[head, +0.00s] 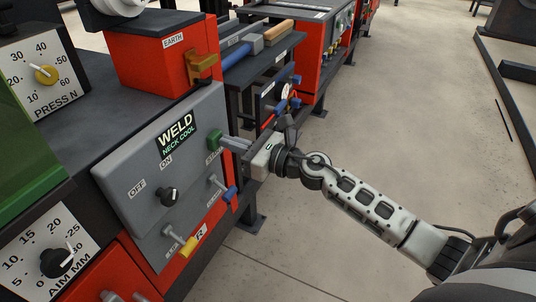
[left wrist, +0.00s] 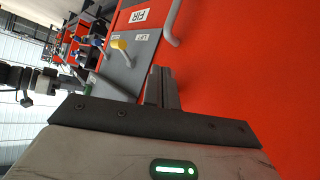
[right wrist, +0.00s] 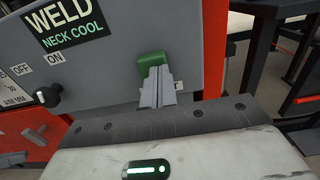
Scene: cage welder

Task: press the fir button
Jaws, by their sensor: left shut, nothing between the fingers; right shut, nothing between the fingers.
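The green button (head: 214,139) sits on the grey sloped panel of the red machine, right of the WELD NECK COOL sign. It also shows in the right wrist view (right wrist: 151,60). My left gripper (left wrist: 160,72) is shut and empty, close to the red front.
A blue-handled hammer (head: 240,54) lies on a dark bench behind.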

